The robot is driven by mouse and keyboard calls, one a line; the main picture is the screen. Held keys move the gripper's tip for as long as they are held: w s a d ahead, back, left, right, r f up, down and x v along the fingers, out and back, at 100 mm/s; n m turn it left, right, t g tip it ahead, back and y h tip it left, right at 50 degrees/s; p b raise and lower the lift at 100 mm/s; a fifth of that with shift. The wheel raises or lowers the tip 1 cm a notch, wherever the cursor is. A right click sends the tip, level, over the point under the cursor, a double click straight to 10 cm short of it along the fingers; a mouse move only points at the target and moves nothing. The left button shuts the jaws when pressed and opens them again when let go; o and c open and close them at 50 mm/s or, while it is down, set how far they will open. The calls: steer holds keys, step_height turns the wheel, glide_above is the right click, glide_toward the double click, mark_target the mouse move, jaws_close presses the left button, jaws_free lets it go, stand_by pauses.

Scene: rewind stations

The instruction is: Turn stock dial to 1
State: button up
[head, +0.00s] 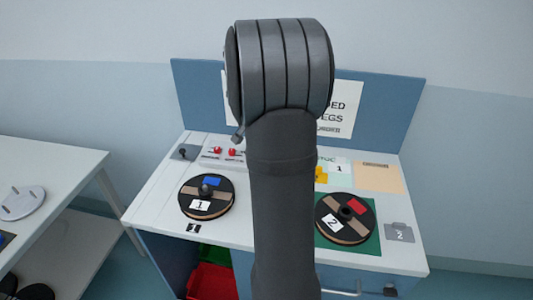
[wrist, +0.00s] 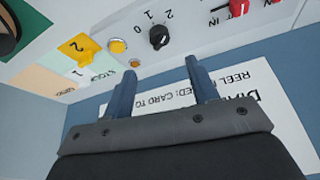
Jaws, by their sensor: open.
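A black dial (wrist: 158,38) with the numbers 0, 1 and 2 beside it sits on the white panel in the wrist view. Its exact setting is too small to read surely. In the head view my arm hides this dial. My gripper (wrist: 160,68) is open and empty, its two blue-grey fingers apart. The dial shows beyond the gap between the fingertips, and nothing is held. In the head view my gripper is hidden behind my arm.
A printed sign (wrist: 250,110) is on the blue back board. Reels numbered 1 (head: 207,197) and 2 (head: 344,218) lie on the bench.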

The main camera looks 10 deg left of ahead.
steer(key=x, duration=1)
steer(key=shift+w+f, duration=0.1)
steer(key=shift+f, duration=0.05)
steer(key=c, duration=1)
steer(key=shift+n, duration=0.3)
steer(key=n+y, duration=0.2)
steer(key=n, duration=0.2)
steer(key=shift+d, duration=0.15)
steer(key=shift+w+d+n+g+y, duration=0.15)
steer(key=shift+n+y, duration=0.25)
steer(key=shift+n, duration=0.85)
steer(key=shift+s+a+n+g+y, duration=0.1)
steer(key=shift+n+g+y, duration=0.25)
steer(key=shift+n, duration=0.9)
